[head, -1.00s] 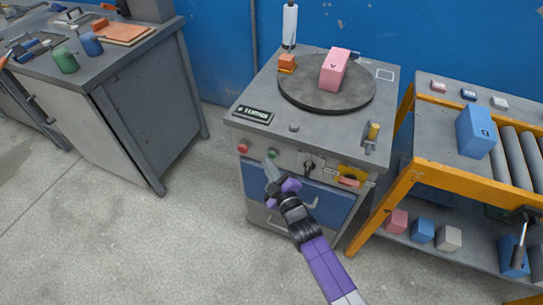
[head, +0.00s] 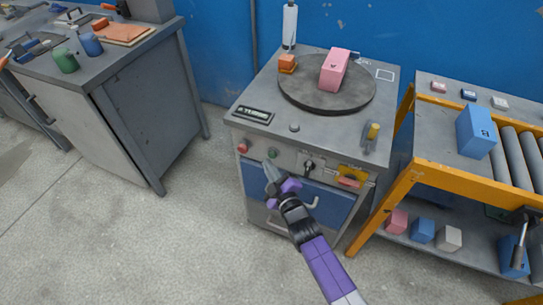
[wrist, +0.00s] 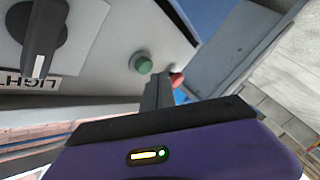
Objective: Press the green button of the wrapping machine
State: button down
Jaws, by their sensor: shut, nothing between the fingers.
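The wrapping machine (head: 305,140) is a grey cabinet with a round dark turntable (head: 315,96) on top. Its green button (head: 272,154) sits on the upper front panel, to the right of a red button (head: 242,148). In the wrist view the green button (wrist: 141,63) stands out from the panel, with the red button (wrist: 176,79) partly hidden behind my fingers. My gripper (head: 268,166) is shut and empty, just below the green button in the head view. In the wrist view my fingertips (wrist: 158,78) appear beside the green button; I see no clear contact.
A pink box (head: 334,70) stands on the turntable. A black rotary knob (head: 309,167) is on the panel right of the green button, above a blue drawer (head: 322,203). A yellow-framed roller conveyor (head: 412,170) stands at right, a grey workbench (head: 125,110) at left.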

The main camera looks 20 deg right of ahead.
jog(key=shift+w+d, duration=0.15)
dwell(0.5)
jog(key=shift+w+d, duration=0.15)
jog(key=shift+w, duration=0.05)
